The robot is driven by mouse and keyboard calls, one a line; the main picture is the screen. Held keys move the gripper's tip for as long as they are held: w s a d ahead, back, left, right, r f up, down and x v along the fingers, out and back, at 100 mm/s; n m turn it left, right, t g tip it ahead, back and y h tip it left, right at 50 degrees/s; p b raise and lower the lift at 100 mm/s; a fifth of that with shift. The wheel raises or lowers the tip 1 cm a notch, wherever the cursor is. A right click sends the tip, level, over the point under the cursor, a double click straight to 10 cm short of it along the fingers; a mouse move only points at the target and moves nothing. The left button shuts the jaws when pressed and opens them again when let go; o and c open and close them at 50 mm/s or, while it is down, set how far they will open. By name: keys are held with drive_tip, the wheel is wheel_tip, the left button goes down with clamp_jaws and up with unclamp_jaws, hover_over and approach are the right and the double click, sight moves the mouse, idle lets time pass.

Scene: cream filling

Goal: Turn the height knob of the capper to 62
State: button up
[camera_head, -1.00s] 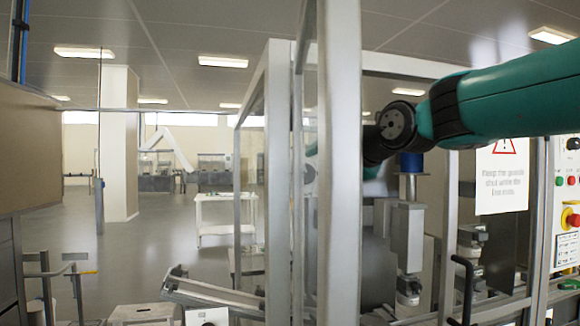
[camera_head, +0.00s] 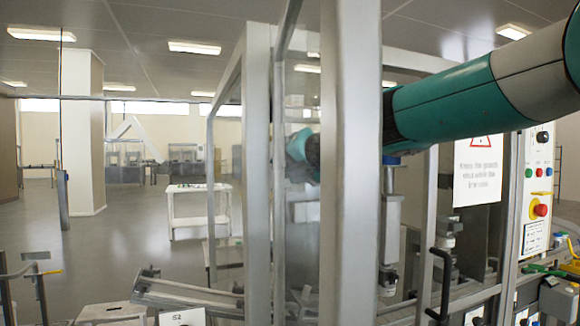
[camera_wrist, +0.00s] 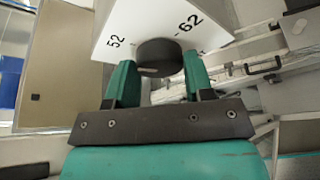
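The height knob (camera_wrist: 159,57) of the capper is a dark round knob under a white scale plate (camera_wrist: 125,20) in the wrist view. The plate reads 52 on the left and 62 on the right, with a short dash beside the 62. A small pale mark shows on the knob's near lower edge. My gripper (camera_wrist: 159,62) has its two teal fingers spread, one on each side of the knob. I cannot tell whether they touch it.
Grey frame posts (camera_head: 348,180) stand close in front of my arm. A warning sign (camera_head: 478,170) and a control panel (camera_head: 538,190) with a red button are at the right. A white table (camera_head: 198,190) stands farther back, with open floor to its left.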

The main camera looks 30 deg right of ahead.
drive_tip(key=shift+f+b, duration=0.2)
drive_tip(key=shift+b, duration=0.45)
drive_tip(key=m+t+b, duration=0.2)
drive_tip(key=m+b, duration=0.4)
drive_tip(key=b, duration=0.2)
drive_tip(key=m+t+b, duration=0.2)
drive_tip(key=m+b, duration=0.4)
drive_tip(key=b, duration=0.2)
drive_tip(key=f+m+t+b, duration=0.1)
drive_tip(key=m+t+b, duration=0.1)
drive_tip(key=m+b, duration=0.3)
drive_tip(key=shift+m+y+b, duration=0.4)
drive_tip(key=shift+b, duration=1.6)
drive_tip(key=shift+r, duration=0.1)
drive_tip(key=o, duration=0.9)
drive_tip(key=shift+o, duration=0.2)
drive_tip(key=shift+t, duration=0.3)
drive_tip(key=shift+s, duration=0.1)
